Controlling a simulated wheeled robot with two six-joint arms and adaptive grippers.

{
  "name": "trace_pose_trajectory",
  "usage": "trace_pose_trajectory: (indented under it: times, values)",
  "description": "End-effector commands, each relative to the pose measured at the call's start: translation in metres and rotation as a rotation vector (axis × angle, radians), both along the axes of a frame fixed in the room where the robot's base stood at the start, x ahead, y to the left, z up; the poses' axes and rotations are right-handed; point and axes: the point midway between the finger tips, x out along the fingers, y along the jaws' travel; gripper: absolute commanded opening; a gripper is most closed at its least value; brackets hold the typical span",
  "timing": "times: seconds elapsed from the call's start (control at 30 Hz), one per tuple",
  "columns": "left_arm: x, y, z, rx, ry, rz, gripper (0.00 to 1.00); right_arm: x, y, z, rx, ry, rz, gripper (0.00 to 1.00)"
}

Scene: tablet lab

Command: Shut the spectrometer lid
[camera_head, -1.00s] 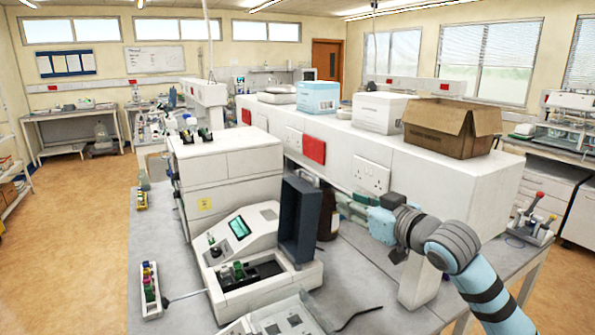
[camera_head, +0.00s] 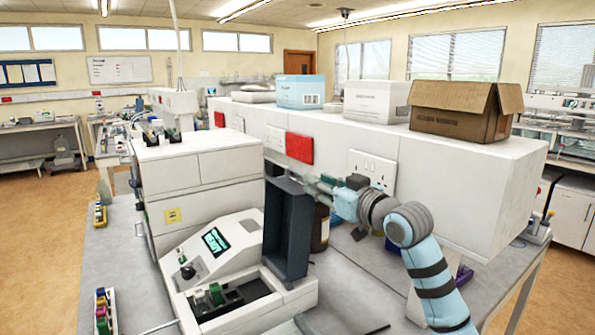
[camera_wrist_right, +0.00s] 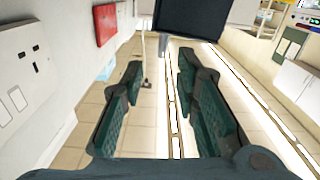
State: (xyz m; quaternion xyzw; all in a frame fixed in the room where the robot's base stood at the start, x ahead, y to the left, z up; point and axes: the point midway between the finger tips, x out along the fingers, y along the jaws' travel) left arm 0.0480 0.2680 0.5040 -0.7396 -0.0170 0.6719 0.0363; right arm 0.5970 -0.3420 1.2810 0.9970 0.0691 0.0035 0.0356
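The spectrometer (camera_head: 240,247) is a white bench instrument with a lit green screen, at the lower middle of the head view. Its dark grey lid (camera_head: 287,230) stands upright and open at the right of the sample well. Small vials with green caps (camera_head: 217,294) sit in the well. My right gripper (camera_head: 318,187) is behind the lid, on its right side near the top edge. In the right wrist view its fingers (camera_wrist_right: 160,75) are spread and empty, with the dark lid (camera_wrist_right: 190,18) ahead at the top. My left gripper is not in view.
A white cabinet (camera_head: 200,185) stands behind the spectrometer. A white service ridge with sockets (camera_head: 372,170) runs close beside my right arm and carries boxes. A brown bottle (camera_head: 320,228) stands right of the lid. A vial rack (camera_head: 103,312) is at lower left.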

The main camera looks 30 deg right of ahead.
Motion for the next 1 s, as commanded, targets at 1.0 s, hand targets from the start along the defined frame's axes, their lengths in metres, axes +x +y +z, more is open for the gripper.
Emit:
trace_pose_trajectory:
  times: [1.0]
  values:
    - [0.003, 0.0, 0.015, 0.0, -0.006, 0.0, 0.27, 0.092, 0.012, -0.001, -0.002, 0.001, -0.003, 0.0]
